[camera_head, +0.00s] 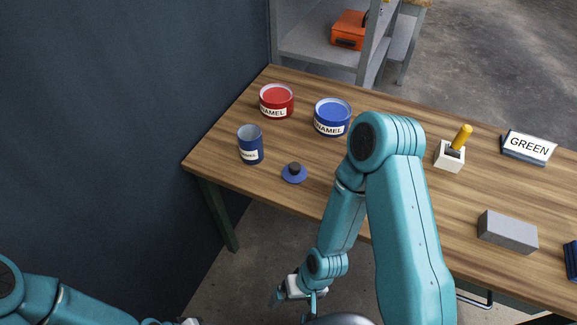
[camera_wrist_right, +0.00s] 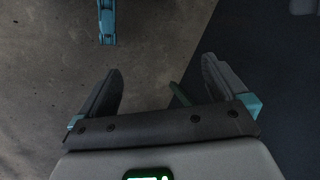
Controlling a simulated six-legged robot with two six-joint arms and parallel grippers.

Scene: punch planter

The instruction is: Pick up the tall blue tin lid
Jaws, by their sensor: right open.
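The blue lid (camera_head: 294,174) with a dark round knob lies on the wooden table near its front edge. The tall blue tin (camera_head: 250,150) stands open to its left, with a pale label. My right gripper (camera_head: 280,296) is below and in front of the table edge, well apart from the lid. The right wrist view shows its two dark fingers (camera_wrist_right: 161,72) spread with nothing between them, over bare floor. My left gripper (camera_head: 188,322) only just shows at the bottom edge, and its fingers are cut off.
A red enamel tin (camera_head: 277,102) and a wider blue enamel tin (camera_head: 332,119) stand behind the lid. A white block with a yellow-handled tool (camera_head: 449,157), a GREEN sign (camera_head: 528,147) and a grey block (camera_head: 507,232) are to the right. A dark wall (camera_head: 120,120) borders the left.

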